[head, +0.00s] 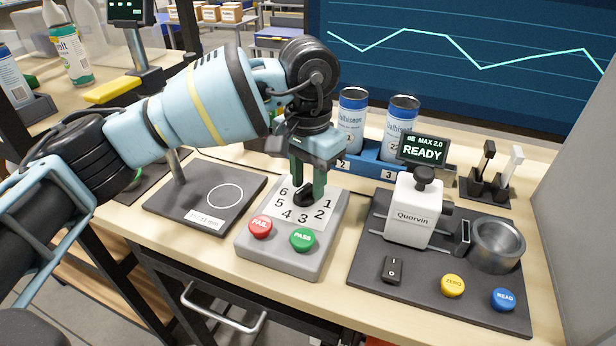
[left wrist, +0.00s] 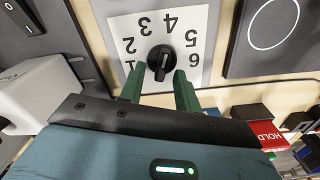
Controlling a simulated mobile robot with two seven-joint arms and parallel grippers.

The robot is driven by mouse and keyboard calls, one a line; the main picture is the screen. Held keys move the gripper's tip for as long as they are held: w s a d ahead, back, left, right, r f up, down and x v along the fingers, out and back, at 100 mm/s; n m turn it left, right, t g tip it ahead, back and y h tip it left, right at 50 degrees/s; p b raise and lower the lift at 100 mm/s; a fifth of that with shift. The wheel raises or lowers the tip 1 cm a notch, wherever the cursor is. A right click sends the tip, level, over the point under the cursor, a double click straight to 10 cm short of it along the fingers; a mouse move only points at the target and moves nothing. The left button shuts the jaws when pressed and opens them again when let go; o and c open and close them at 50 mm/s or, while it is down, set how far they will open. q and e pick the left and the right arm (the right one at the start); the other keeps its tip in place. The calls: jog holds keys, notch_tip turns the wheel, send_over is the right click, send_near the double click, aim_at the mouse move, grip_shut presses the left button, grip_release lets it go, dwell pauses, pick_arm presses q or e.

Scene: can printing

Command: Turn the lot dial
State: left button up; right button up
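The lot dial (head: 304,194) is a black knob on a white plate numbered 1 to 6. The plate sits on a grey box (head: 278,260) with a red FAIL button (head: 260,227) and a green PASS button (head: 302,239). My left gripper (head: 308,186) points down at the dial, its green fingers apart. In the left wrist view the knob (left wrist: 161,62) lies between the fingertips (left wrist: 160,77), with little gap on either side. I cannot tell whether they touch it, nor which number it points at. My right gripper is not in view.
Left of the box is a dark plate with a circle (head: 197,206). On the right stand a white Quorvin device (head: 412,212), a metal cup (head: 497,245), and yellow ZERO (head: 452,285) and blue READ (head: 503,299) buttons. Labelled cans (head: 399,125) stand in a blue rack behind.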

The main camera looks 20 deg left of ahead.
aim_at(308, 185)
pick_arm(q)
jog(key=shift+r, duration=0.1)
notch_tip(308, 185, up, 7)
jog(key=shift+f, duration=0.15)
jog(key=shift+r, duration=0.45)
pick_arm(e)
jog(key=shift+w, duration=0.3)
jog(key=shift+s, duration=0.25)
